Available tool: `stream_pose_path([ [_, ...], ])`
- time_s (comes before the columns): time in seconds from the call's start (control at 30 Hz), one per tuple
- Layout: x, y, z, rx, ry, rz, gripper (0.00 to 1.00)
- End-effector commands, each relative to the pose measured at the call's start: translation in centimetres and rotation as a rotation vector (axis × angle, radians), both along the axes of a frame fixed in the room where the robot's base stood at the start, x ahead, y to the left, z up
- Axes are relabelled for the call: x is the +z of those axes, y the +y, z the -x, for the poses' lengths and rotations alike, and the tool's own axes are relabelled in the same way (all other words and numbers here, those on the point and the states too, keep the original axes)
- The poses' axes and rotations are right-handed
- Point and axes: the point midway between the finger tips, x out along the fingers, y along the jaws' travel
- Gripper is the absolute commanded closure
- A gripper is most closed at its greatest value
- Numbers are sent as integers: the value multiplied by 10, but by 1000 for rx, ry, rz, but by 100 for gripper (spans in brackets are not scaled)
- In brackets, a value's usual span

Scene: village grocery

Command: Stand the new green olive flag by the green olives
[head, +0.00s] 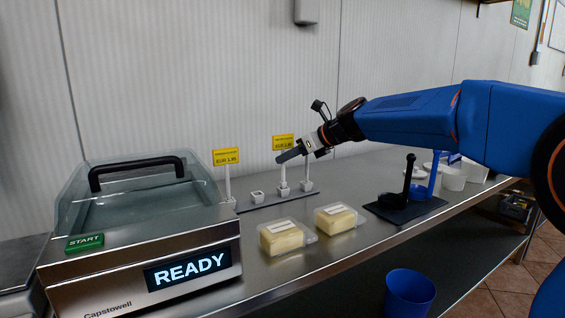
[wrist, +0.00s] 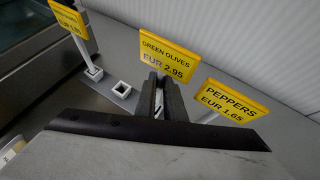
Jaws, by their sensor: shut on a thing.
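The yellow green olive flag (wrist: 167,56), reading EUR 2.95, is between the two dark fingers of my gripper (wrist: 160,92). In the head view my gripper (head: 287,155) is shut on the flag's white post, below its yellow plate (head: 283,142). The post points down at a small white holder (head: 283,191) on a grey rail; I cannot tell whether it is fully seated. An empty square holder (wrist: 121,88) is to the left. The peppers flag (wrist: 230,103) is close on the right. No olives show in either view.
Another yellow flag (head: 226,157) stands at the rail's left end. A machine with a clear lid (head: 140,195), reading READY, is at left. Two wrapped yellow blocks (head: 282,238) (head: 340,219) lie in front. A black tray (head: 405,210) and white tubs (head: 453,179) are right; a blue cup (head: 409,294) is at front.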

Motion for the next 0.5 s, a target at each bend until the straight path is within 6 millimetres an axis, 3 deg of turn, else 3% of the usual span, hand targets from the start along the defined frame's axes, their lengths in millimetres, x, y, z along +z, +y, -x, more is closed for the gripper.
stream_pose_path([
  [0.5, 21, 0, 0, 0, 0, 0, 100],
])
